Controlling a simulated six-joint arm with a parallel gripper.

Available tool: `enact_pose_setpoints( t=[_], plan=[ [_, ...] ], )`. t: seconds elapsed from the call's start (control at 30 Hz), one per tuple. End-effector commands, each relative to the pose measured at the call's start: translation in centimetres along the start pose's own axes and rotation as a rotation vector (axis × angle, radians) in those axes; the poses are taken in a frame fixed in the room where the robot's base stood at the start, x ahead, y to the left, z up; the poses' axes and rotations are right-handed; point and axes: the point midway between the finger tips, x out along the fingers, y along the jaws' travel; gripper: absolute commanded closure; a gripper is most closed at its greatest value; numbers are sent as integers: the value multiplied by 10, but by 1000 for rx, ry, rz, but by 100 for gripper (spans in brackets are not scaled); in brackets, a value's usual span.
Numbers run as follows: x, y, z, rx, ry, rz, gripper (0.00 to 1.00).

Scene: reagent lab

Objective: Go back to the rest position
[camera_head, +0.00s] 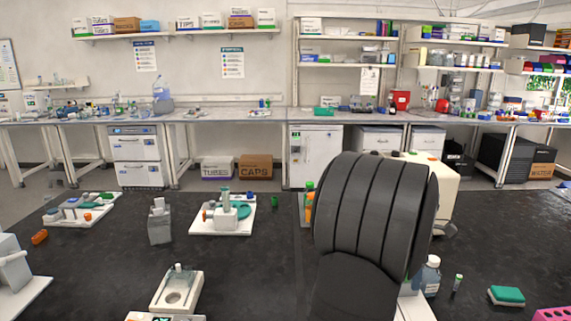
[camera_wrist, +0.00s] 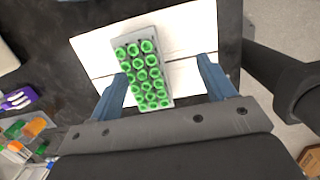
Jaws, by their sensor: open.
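My gripper (camera_wrist: 167,90) shows in the wrist view with its two blue fingers spread wide apart. Its jaws are open. Beyond the fingers is a grey rack (camera_wrist: 166,74) filled with several green-capped tubes, standing on a white board (camera_wrist: 188,40). The rack lies between the fingers in the picture; I cannot tell its exact distance from them. In the head view my dark arm blocks the middle right of the bench, and the gripper does not show there.
On the black bench (camera_head: 110,270) stand a white tray (camera_head: 221,229) with a green-topped item, a grey block (camera_head: 160,226), a white device (camera_head: 177,291), a bottle (camera_head: 431,276) and a green sponge-like block (camera_head: 506,294). Orange caps (camera_wrist: 34,127) and a purple item (camera_wrist: 18,99) lie left of the rack.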

Motion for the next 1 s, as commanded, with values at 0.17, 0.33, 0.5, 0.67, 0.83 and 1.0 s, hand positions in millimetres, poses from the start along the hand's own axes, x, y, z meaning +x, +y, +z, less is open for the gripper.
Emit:
enact_pose_setpoints(
  t=[0.17, 0.33, 0.5, 0.67, 0.83, 1.0],
  plan=[
    [-17, -28, 19, 3, -2, 2, 24],
    [-32, -54, 35, 3, -1, 1, 24],
    [-40, -75, 53, 9, 1, -3, 24],
    [-16, -73, 77, 62, 2, -13, 24],
    [8, -74, 101, 118, 1, -20, 24],
    [33, -78, 124, 171, 1, -28, 24]
  ],
)
